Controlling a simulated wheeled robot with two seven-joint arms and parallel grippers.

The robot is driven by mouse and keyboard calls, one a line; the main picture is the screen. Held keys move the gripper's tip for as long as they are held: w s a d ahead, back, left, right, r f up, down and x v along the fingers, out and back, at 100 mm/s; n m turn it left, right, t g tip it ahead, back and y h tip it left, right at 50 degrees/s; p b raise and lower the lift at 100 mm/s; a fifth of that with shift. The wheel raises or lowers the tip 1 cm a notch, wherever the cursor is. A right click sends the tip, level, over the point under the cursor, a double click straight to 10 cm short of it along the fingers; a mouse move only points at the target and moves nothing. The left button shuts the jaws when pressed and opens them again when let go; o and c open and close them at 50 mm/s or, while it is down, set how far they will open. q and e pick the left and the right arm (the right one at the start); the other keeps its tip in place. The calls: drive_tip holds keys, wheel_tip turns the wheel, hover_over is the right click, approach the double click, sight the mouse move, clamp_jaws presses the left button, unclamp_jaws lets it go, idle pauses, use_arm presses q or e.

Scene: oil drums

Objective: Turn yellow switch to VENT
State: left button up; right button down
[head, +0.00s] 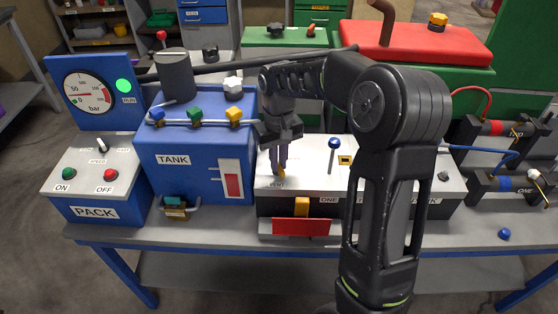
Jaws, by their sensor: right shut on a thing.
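My right gripper (281,163) points down over the light top of a control box (307,180) in the middle of the bench. Its fingers are shut on the small yellow switch (282,174), whose tip shows at the fingertips. A small label lies just in front of the switch and is too small to read surely. The fingers hide most of the switch, so its exact setting cannot be told. My left gripper is out of view.
A blue-knobbed lever (333,144) stands right of the gripper. The blue TANK box (188,175), with coloured valves, is close on the left, and the PACK box (88,187) is beyond. A red flap (300,227) sits at the control box's front.

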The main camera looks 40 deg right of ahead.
drive_tip(key=m, duration=0.5)
drive_tip(key=shift+w+a, duration=0.1)
drive_tip(key=shift+m, duration=0.3)
drive_tip(key=c, duration=1.5)
unclamp_jaws()
drive_tip(key=shift+r, duration=0.1)
wheel_tip(320, 180, up, 8)
drive_tip(key=shift+f, duration=0.15)
